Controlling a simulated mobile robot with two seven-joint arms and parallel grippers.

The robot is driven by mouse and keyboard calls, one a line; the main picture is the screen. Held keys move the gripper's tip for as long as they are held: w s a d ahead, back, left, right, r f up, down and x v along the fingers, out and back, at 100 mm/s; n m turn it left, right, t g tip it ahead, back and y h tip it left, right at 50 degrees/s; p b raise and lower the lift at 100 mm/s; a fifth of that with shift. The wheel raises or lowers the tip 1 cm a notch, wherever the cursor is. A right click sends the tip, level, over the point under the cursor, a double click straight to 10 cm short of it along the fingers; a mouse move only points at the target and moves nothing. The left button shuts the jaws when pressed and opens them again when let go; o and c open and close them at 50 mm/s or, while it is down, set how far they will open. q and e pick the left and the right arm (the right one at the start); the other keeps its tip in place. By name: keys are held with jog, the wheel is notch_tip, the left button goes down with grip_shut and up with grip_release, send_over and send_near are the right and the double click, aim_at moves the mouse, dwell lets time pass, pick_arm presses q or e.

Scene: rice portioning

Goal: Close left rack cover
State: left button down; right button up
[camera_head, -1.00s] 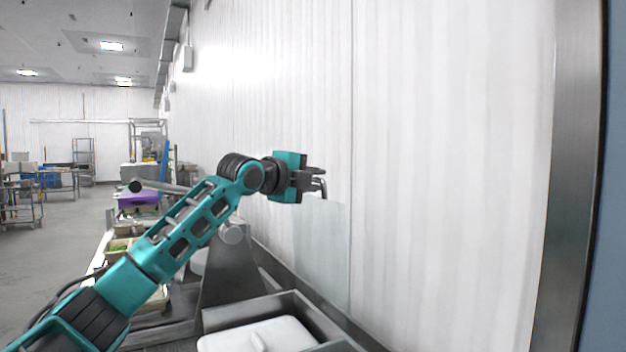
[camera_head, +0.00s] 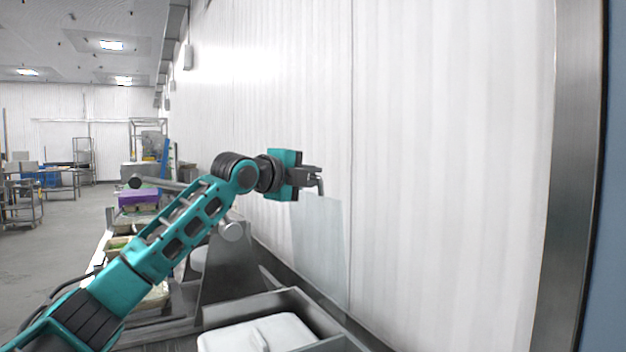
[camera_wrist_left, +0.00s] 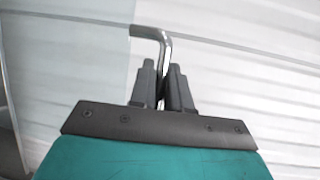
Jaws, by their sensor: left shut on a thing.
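The left rack cover (camera_head: 321,250) is a clear, faintly tinted panel that stands raised, close to upright, in front of the white wall. A bent metal handle (camera_wrist_left: 160,42) sits at its top edge. My left gripper (camera_head: 316,176) is at that handle. In the left wrist view my two dark fingers (camera_wrist_left: 163,84) are shut on the handle's lower stem, and its bent end sticks out beyond the fingertips. My right gripper is not in view.
Below the cover is a metal rack (camera_head: 300,301) with a white lidded container (camera_head: 258,335) in it. Food bins (camera_head: 120,243) line the counter at left. The wall runs close behind the cover. Open floor (camera_head: 50,240) lies at far left.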

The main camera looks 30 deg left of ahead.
pick_arm(q)
jog(key=s+a+f+n+t+b, duration=0.1)
jog(key=s+a+f+t+b, duration=0.2)
jog(key=s+b, duration=0.3)
jog(key=s+a+f+n+t+b, duration=0.2)
jog(key=s+a+b, duration=0.3)
jog(key=b, duration=0.7)
jog(key=shift+s+f+t, duration=0.6)
jog(key=shift+s+f, duration=0.05)
jog(key=shift+s, duration=0.65)
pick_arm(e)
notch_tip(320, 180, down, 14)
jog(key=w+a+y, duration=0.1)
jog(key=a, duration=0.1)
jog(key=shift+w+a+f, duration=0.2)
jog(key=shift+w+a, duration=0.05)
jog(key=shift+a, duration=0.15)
pick_arm(q)
jog(key=c, duration=1.4)
grip_release()
jog(key=shift+c, duration=0.2)
